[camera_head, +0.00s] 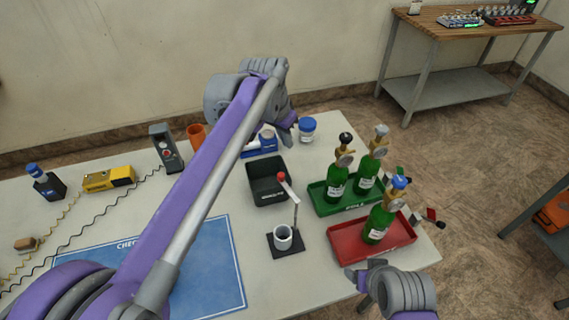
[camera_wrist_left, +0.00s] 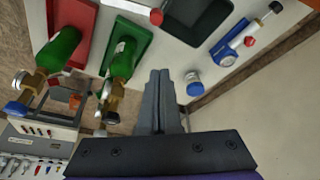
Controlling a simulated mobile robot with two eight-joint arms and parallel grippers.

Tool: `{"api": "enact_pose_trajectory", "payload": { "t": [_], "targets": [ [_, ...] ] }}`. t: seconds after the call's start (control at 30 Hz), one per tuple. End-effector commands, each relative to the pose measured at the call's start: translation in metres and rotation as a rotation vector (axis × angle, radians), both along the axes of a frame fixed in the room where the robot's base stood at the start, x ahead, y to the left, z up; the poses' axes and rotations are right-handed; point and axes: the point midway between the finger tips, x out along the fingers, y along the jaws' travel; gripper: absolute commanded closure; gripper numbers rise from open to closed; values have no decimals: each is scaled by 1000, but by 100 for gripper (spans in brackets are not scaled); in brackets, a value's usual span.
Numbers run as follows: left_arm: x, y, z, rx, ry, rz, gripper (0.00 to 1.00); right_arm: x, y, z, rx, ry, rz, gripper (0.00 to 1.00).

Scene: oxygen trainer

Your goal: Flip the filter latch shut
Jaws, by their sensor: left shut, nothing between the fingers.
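A blue fixture (camera_head: 262,143) stands at the back of the table, partly hidden behind my left gripper and arm. In the left wrist view it is a long blue body (camera_wrist_left: 232,44) with a pale cylinder and a small red part on it. I cannot tell which part is the latch or how it is set. My left gripper (camera_head: 288,138) is over the back of the table, between the fixture and a blue-lidded jar (camera_head: 307,128). Its fingers (camera_wrist_left: 160,75) are pressed together and empty. My right gripper (camera_head: 362,276) is low at the front right, by the red tray; its opening is unclear.
A black bin (camera_head: 265,200) is in front of the fixture. Green bottles with brass valves stand in a green tray (camera_head: 332,208) and a red tray (camera_head: 345,248). A white cup (camera_head: 283,238) sits by a red-topped rod. A blue mat (camera_head: 215,285) lies front left.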

Motion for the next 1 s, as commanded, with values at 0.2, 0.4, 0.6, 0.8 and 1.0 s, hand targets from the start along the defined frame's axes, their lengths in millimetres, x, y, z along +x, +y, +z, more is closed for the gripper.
{"api": "enact_pose_trajectory", "payload": {
  "t": [0.2, 0.4, 0.6, 0.8, 1.0],
  "targets": [
    [2, -1, -6, 0, 0, 1, 100, 0, 0, 0, 0, 0, 0, 27],
    [11, -7, -37, 0, 0, 0, 100, -1, 0, -2, 0, 2, 0, 27],
    [22, -16, -78, 0, 0, 1, 100, -1, 0, -4, 0, 3, 0, 27],
    [13, -8, -93, 0, -2, 3, 100, 0, 0, -1, 0, 1, 0, 27],
    [-3, 2, -94, 0, -1, 2, 100, 1, 0, 2, 0, -1, 0, 27]
  ]
}}
